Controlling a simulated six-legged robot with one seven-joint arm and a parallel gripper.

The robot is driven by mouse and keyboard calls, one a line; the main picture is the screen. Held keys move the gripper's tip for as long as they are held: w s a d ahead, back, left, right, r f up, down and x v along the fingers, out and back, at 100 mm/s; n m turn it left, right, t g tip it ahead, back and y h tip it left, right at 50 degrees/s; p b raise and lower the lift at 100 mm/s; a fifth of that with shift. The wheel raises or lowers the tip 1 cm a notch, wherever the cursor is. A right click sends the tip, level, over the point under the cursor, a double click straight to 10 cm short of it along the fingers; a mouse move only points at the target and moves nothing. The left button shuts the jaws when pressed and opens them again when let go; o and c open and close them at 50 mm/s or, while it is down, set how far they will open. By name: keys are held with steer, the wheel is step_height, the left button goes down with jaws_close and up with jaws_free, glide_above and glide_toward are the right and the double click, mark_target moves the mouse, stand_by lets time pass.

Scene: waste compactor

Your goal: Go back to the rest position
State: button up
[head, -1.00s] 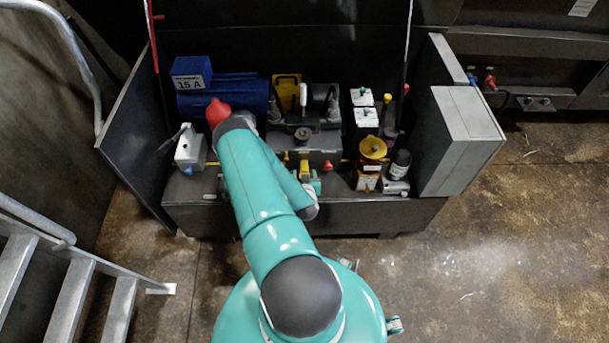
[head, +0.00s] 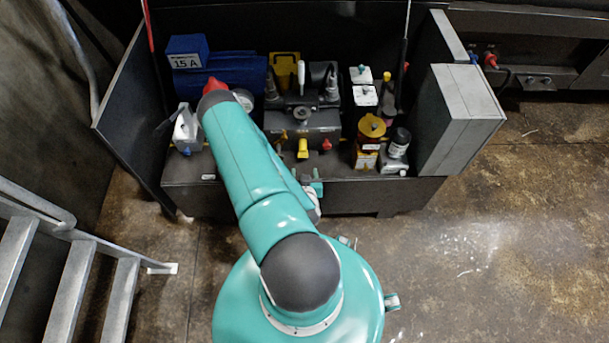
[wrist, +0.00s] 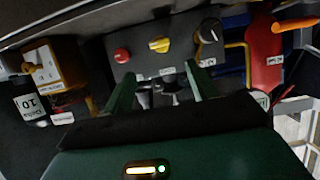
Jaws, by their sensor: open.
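My gripper (wrist: 162,78) is open and empty in the wrist view, its two green fingers pointing at the dark valve block. In the head view my teal arm hides most of the gripper; a teal part of it (head: 317,189) shows at the bench's front edge. The block (head: 318,124) carries a yellow handle (head: 303,148) and a red knob (head: 326,145). In the wrist view the red knob (wrist: 122,55) and yellow handle (wrist: 159,45) lie beyond the fingertips, apart from them.
A blue unit marked 15 A (head: 188,53) is at the back left. A white device (head: 186,130) stands left of my arm. A yellow-topped device (head: 370,129) and a grey-white one (head: 397,150) stand right. Metal stairs (head: 70,285) are at left; the right floor is clear.

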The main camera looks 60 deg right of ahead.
steer(key=shift+s+a+r, duration=0.15)
steer(key=shift+s+a, duration=0.05)
steer(key=shift+a, duration=0.15)
stand_by(0.4)
